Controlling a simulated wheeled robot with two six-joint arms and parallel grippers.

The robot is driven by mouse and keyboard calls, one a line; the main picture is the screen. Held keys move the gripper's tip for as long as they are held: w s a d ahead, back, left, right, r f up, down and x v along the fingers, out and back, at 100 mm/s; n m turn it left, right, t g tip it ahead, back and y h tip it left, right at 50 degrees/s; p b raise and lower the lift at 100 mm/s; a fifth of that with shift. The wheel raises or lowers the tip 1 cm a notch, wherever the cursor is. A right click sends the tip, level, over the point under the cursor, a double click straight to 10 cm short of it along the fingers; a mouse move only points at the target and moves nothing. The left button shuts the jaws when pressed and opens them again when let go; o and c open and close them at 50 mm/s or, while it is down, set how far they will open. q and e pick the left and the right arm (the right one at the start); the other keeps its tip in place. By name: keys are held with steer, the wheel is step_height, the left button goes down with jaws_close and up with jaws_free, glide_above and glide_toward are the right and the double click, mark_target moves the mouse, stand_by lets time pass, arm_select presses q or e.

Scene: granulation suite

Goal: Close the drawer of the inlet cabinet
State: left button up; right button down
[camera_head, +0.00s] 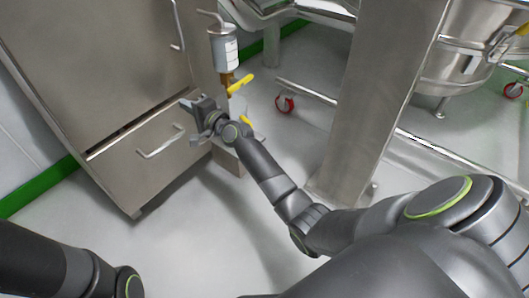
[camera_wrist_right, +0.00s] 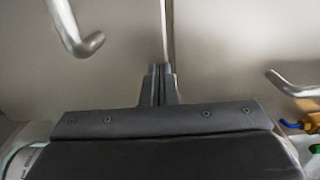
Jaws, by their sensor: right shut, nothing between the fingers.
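The steel inlet cabinet (camera_head: 100,45) stands at the upper left of the head view. Its drawer (camera_head: 125,165) is at the bottom, with a bar handle (camera_head: 160,143) on its front. A dark gap runs along the drawer's top edge, so it seems slightly out. My right gripper (camera_head: 187,104) is at the upper right end of the drawer front. In the right wrist view its fingers (camera_wrist_right: 158,85) are together and empty, pointing at a seam between two steel panels; contact cannot be told. A bar handle (camera_wrist_right: 78,28) shows at the left there. My left gripper is out of view.
A metal canister (camera_head: 223,48) with a yellow valve (camera_head: 240,83) hangs just above my right gripper. A steel column (camera_head: 375,100) stands right of it, near a wheeled frame with a red caster (camera_head: 285,104). The floor (camera_head: 215,230) before the drawer is clear.

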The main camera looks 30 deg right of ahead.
steer(key=shift+r+x, duration=0.15)
steer(key=shift+x, duration=0.45)
steer(key=shift+r+x, duration=0.15)
steer(key=shift+x, duration=0.5)
steer(key=shift+d, duration=0.1)
